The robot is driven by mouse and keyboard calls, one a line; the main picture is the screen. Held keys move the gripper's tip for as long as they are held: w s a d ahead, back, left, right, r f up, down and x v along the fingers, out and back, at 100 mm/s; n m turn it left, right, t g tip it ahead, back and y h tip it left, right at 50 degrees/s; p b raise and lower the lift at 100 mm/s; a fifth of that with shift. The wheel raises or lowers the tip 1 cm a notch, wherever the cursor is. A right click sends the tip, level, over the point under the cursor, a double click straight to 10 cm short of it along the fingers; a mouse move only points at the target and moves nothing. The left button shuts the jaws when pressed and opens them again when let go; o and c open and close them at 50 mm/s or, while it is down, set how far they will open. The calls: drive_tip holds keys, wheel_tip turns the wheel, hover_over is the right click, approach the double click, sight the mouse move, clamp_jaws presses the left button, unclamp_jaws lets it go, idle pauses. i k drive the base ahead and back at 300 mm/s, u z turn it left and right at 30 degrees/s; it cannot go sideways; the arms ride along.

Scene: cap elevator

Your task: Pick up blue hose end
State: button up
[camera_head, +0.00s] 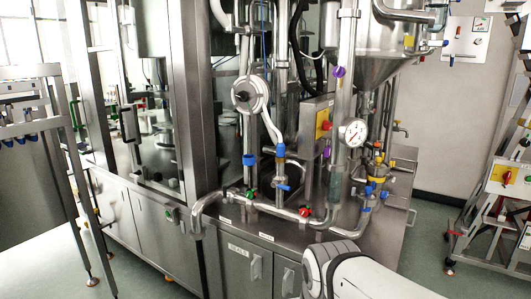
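A white hose hangs beside a round white reel-like part (249,95) on the steel machine. It curves down to a blue fitting (280,150) above a vertical steel pipe. A second blue end piece (249,159) sits slightly to the left, at the bottom of another vertical line. I cannot tell for sure which of these two is the blue hose end. A white and grey link of my arm shows at the bottom, right of centre, well below and in front of both blue pieces. My gripper is not in view.
Steel pipes with a green handle (250,194), a red handle (305,211) and a blue handle (284,187) run along the machine's top (255,225). A pressure gauge (352,132) and control box (318,122) stand to the right.

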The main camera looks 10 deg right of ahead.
sight(280, 147)
drive_tip(key=z, duration=0.15)
drive_tip(key=i, duration=1)
drive_tip(key=z, duration=0.05)
